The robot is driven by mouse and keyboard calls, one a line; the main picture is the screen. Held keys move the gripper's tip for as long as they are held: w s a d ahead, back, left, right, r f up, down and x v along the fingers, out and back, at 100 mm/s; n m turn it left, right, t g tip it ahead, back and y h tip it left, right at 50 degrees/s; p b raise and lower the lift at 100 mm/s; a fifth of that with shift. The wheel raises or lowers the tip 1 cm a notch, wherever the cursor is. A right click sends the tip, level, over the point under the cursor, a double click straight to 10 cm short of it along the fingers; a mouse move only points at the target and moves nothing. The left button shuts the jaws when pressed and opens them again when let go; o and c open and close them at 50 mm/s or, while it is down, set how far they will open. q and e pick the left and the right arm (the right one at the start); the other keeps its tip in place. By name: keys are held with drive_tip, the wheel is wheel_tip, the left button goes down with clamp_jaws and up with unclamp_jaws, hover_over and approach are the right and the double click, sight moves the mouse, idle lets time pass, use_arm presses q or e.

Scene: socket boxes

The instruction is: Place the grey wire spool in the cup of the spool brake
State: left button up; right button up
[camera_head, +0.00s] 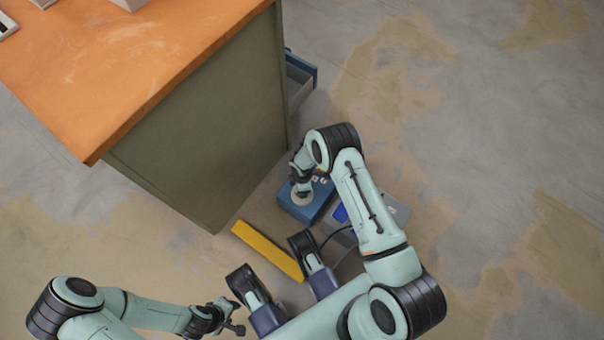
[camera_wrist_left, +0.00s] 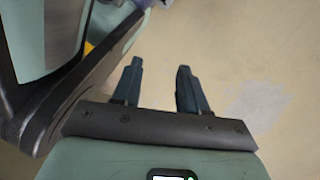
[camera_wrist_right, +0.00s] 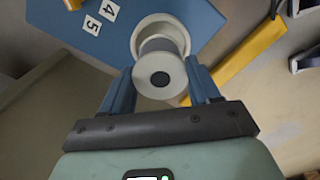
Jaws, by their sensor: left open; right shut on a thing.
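The grey wire spool (camera_wrist_right: 160,75) is between the fingers of my right gripper (camera_wrist_right: 160,90), which is shut on it. In the right wrist view its near flange with a dark hub faces the camera. Its far end overlaps the opening of the pale round cup (camera_wrist_right: 180,30) of the spool brake; how deep it sits cannot be told. The cup is set in the top of a blue box (camera_wrist_right: 80,25), which stands on the floor in the head view (camera_head: 292,209). My left gripper (camera_wrist_left: 159,85) is open and empty, away from the box, at the lower left in the head view (camera_head: 238,322).
A yellow bar (camera_head: 267,250) lies on the floor by my base. A green cabinet (camera_head: 215,135) with an orange top (camera_head: 130,70) stands left of the box, with a blue open drawer (camera_head: 300,80) behind. A grey box (camera_head: 392,212) is right of the blue box. Floor farther right is clear.

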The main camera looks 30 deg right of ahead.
use_arm(q)
drive_tip(key=shift+s+a+f+g+b, duration=0.1)
drive_tip(key=shift+s+f+g+b, duration=0.2)
drive_tip(key=shift+s, duration=0.35)
drive_tip(key=shift+s+a+f+g+b, duration=0.1)
drive_tip(key=shift+s+f+g+b, duration=0.15)
drive_tip(key=shift+s, duration=0.35)
use_arm(e)
drive_tip(key=shift+f, duration=1.85)
drive_tip(key=shift+f, duration=0.2)
drive_tip(key=o, duration=1.2)
drive_tip(key=shift+r, duration=0.1)
drive_tip(key=shift+r, duration=0.3)
use_arm(q)
drive_tip(key=w+d+r+t+p, duration=0.1)
drive_tip(key=w+r+t+p, duration=0.2)
drive_tip(key=w, duration=0.4)
drive_tip(key=shift+w+r+p, duration=0.25)
drive_tip(key=shift+r+p, duration=0.2)
drive_tip(key=shift+r, duration=0.25)
use_arm(e)
wheel_tip(320, 180, up, 12)
drive_tip(key=shift+f, duration=0.15)
drive_tip(key=shift+s, duration=0.1)
